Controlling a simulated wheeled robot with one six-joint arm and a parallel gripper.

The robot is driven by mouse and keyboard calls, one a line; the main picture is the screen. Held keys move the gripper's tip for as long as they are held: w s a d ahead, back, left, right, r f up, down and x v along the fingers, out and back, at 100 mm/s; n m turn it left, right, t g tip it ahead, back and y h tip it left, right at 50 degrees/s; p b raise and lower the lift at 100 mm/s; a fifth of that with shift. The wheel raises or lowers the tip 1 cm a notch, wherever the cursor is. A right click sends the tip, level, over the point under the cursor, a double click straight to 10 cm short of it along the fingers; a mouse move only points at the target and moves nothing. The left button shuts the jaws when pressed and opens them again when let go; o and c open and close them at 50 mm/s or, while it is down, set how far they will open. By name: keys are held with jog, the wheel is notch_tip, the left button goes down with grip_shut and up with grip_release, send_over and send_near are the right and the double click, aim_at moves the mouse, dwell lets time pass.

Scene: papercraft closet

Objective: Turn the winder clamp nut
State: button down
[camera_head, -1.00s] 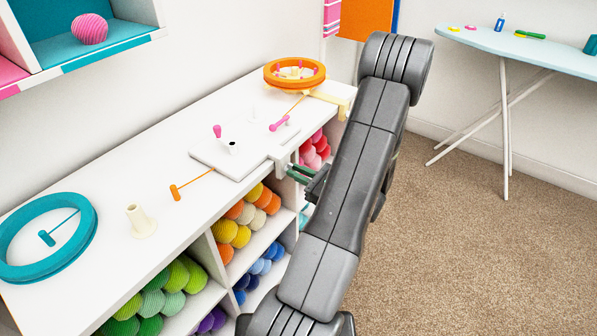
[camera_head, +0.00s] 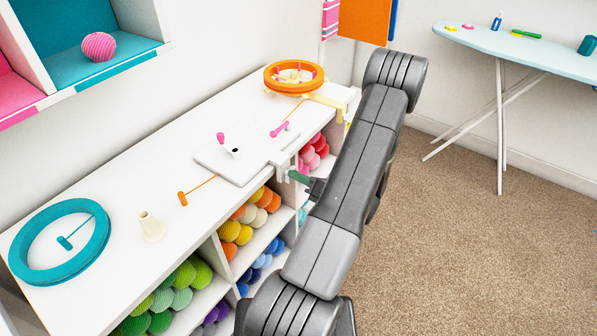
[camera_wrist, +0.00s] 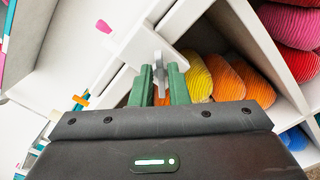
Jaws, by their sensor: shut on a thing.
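The winder clamp (camera_head: 281,171) is a white piece hooked over the front edge of the white shelf top, beside the flat white winder plate (camera_head: 240,165). In the wrist view the clamp (camera_wrist: 146,42) shows with a grey clamp nut (camera_wrist: 160,72) hanging below it. My gripper (camera_wrist: 160,80) has green fingers, one on each side of the nut, shut on it. In the head view my gripper (camera_head: 298,178) is at the shelf's front edge, just under the clamp. The nut is hidden there by the fingers and arm.
Cubbies of coloured yarn (camera_head: 235,230) lie just below the top. An orange ring winder (camera_head: 294,88), teal hoop (camera_head: 20,255) and cream cone (camera_head: 151,228) stand on the top. An ironing board (camera_head: 520,45) stands at right. Carpet on the right is clear.

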jog(key=shift+d+f+m+p, duration=0.1)
jog(key=shift+m+p, duration=0.9)
jog(key=shift+m, duration=1.25)
jog(key=shift+f+m+p, duration=0.1)
jog(key=shift+m+p, duration=0.85)
jog(key=shift+m, duration=1.3)
jog(key=c, duration=1.6)
grip_release()
jog(key=shift+o, duration=0.2)
jog(key=b+v, duration=0.1)
jog(key=v, duration=1.2)
jog(key=shift+s+d, duration=0.2)
jog(key=shift+d, duration=0.15)
